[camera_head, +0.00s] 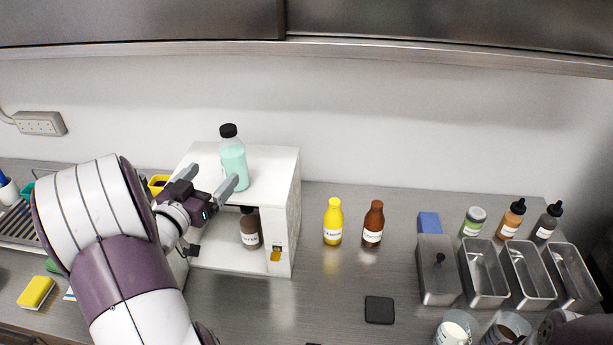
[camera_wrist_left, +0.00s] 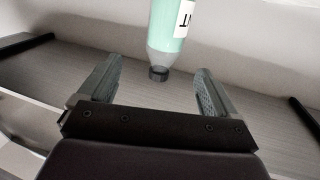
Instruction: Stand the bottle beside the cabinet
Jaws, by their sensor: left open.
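A teal bottle (camera_head: 233,160) with a black cap stands upright on top of the white open-front cabinet (camera_head: 282,190). My left gripper (camera_head: 212,178) is open, at the cabinet's left part, with its fingers pointing toward the teal bottle. In the left wrist view the bottle (camera_wrist_left: 167,35) appears cap-down, beyond and between the open fingers (camera_wrist_left: 155,85), with nothing held. A part of its label shows there. A brown bottle (camera_head: 249,230) stands inside the cabinet, partly hidden. My right gripper is not clearly seen.
Right of the cabinet stand a yellow bottle (camera_head: 333,222) and a brown-red bottle (camera_head: 373,224). A black pad (camera_head: 379,310) lies in front. Metal containers (camera_head: 485,275) and several bottles fill the right side. The counter just right of the cabinet is clear.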

